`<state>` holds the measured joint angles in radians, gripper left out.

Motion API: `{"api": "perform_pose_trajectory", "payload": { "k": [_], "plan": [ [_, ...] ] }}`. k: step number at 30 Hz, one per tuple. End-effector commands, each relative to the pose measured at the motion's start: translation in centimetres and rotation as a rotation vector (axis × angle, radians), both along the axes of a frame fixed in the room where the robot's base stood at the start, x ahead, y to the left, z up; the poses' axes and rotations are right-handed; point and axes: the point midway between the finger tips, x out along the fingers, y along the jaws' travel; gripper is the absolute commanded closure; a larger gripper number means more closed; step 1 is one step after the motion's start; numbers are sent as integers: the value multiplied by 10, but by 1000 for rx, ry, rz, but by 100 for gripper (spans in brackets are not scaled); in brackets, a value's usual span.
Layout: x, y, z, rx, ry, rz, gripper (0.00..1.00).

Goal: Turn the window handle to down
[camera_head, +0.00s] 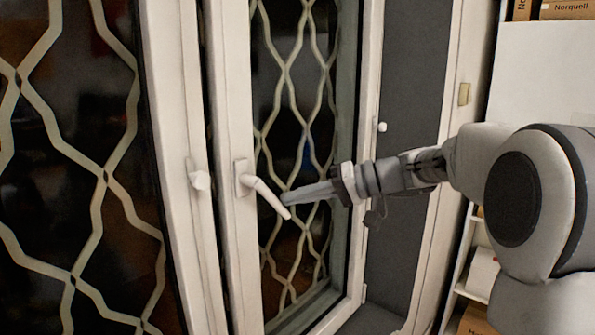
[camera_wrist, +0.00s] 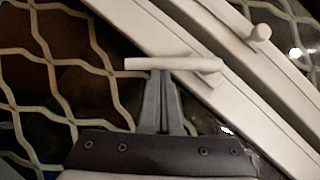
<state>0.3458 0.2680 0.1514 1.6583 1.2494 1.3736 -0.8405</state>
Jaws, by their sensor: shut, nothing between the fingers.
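The white window handle (camera_head: 266,196) sits on the frame of the middle window sash, its grip slanting down to the right. In the wrist view the handle (camera_wrist: 175,64) lies across the tips of my fingers. My gripper (camera_head: 285,199) comes in from the right with its fingers together and nothing between them. In the head view its tips are at or very near the handle's lower free end. In the wrist view the shut fingers (camera_wrist: 161,72) reach the handle's near side; whether they touch cannot be told for certain.
A second white handle (camera_head: 198,178) sits on the neighbouring left sash; it also shows in the wrist view (camera_wrist: 260,32). Lattice grilles (camera_head: 105,175) stand behind the glass. A shelf with boxes (camera_head: 482,275) is at the right. The space left of the handle is open.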

Motion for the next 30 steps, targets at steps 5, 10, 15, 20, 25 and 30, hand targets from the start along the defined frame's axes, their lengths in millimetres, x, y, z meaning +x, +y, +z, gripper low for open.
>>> {"api": "perform_pose_trajectory", "payload": {
  "k": [5, 10, 15, 20, 25, 30],
  "plan": [
    [-6, 6, -17, 120, 121, 1, 100],
    [-12, 12, -24, 222, 226, 2, 100],
    [-17, 17, -29, 306, 310, 1, 100],
    [-21, 22, -32, 363, 369, 1, 100],
    [-24, 25, -33, 401, 405, 1, 100],
    [-26, 26, -34, 417, 422, 1, 100]
  ]
}}
